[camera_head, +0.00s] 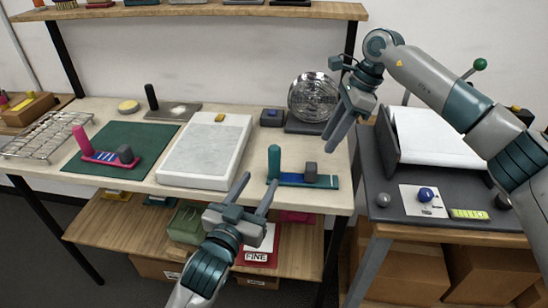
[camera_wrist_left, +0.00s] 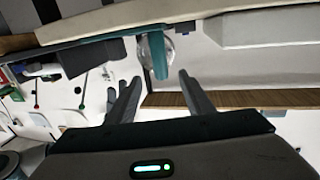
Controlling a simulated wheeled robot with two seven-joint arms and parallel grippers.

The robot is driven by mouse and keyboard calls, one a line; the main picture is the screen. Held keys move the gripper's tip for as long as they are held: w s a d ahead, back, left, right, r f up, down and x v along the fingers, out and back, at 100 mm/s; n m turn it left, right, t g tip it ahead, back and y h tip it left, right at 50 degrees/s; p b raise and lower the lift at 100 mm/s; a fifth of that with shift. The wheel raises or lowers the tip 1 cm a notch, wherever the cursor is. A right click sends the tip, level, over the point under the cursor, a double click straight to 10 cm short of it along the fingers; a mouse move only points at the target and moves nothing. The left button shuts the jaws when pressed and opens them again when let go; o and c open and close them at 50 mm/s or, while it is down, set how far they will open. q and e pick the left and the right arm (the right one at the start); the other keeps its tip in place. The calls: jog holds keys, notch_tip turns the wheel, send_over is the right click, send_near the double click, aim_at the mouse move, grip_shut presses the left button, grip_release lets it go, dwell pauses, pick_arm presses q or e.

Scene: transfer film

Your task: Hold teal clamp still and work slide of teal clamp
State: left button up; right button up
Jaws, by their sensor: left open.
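The teal clamp (camera_head: 328,181) lies at the front right of the light workbench.
A pink clamp (camera_head: 97,157) stands on a green mat (camera_head: 120,138) at the left. A white slab (camera_head: 203,150) lies left of the teal clamp. A round metallic disc (camera_head: 313,97) stands behind it. A dark side table (camera_head: 450,212) is on the right; a lower shelf (camera_head: 125,223) runs below.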

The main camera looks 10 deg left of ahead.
aim_at(312, 165)
pick_arm(q)
jog(key=x, duration=1.2)
grip_shut()
pick_arm(e)
jog(key=o, duration=0.5)
jog(key=shift+r, duration=0.1)
jog(key=shift+s+d+r+m, duration=0.2)
jog(key=shift+r+m, duration=0.2)
jog(key=shift+m, duration=0.2)
jog(key=x, duration=1.2)
jog(key=shift+w+a+r, duration=0.1)
jog(key=shift+w+a, duration=0.1)
jog(key=shift+a, duration=0.1)
